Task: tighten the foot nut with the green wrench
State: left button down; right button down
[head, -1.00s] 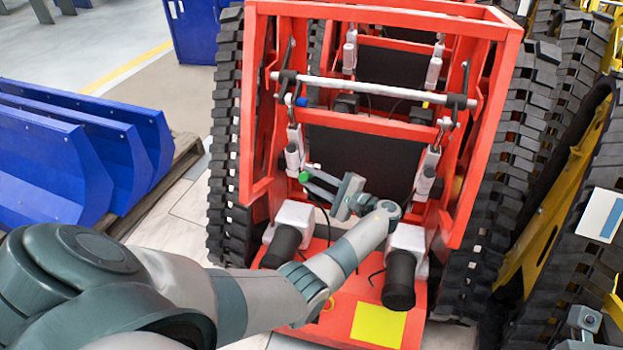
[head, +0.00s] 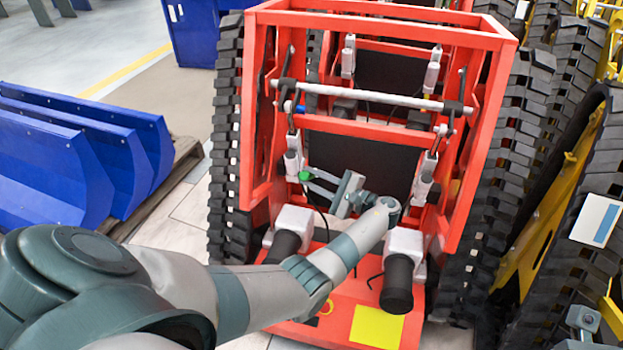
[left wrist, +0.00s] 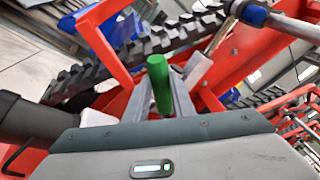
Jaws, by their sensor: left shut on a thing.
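The green wrench (head: 305,176) shows in the head view only as a small green end at the left inner side of the red carrier. In the left wrist view its green handle (left wrist: 160,85) stands up between the finger pads. My left gripper (head: 318,183) is shut on it, reaching into the carrier frame from the right of the wrench. The wrench's working end is hidden, and I cannot make out the foot nut. My right gripper is not in view.
The red carrier (head: 385,32) has a cross bar with a blue piece (head: 301,108), black tracks on both sides and two black cylinders (head: 397,285) near my forearm. Blue curved panels (head: 60,165) stand at left. A yellow tracked machine (head: 545,225) is close at right.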

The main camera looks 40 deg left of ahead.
pick_arm(q)
jog(key=shift+w+r, duration=0.1)
jog(key=shift+r, duration=0.05)
jog(key=shift+w+a+r+m+p, duration=0.25)
jog(key=shift+w+r+m+p, duration=0.3)
jog(key=shift+p, duration=0.25)
jog(key=shift+r, duration=0.1)
jog(key=shift+w+a+r+m+h+p, duration=0.25)
jog(key=shift+w+r+m+h+p, duration=0.2)
jog(key=shift+w+r+p, duration=0.1)
jog(key=shift+w+r, duration=0.1)
dwell(0.5)
jog(key=shift+w+a+r+m+p, duration=0.25)
jog(key=shift+w+r+m+p, duration=0.15)
jog(key=shift+w+m, duration=0.15)
jog(key=shift+s+d+f+n, duration=0.15)
jog(key=shift+s+f+n, duration=0.1)
jog(key=shift+s+n, duration=0.1)
dwell(0.6)
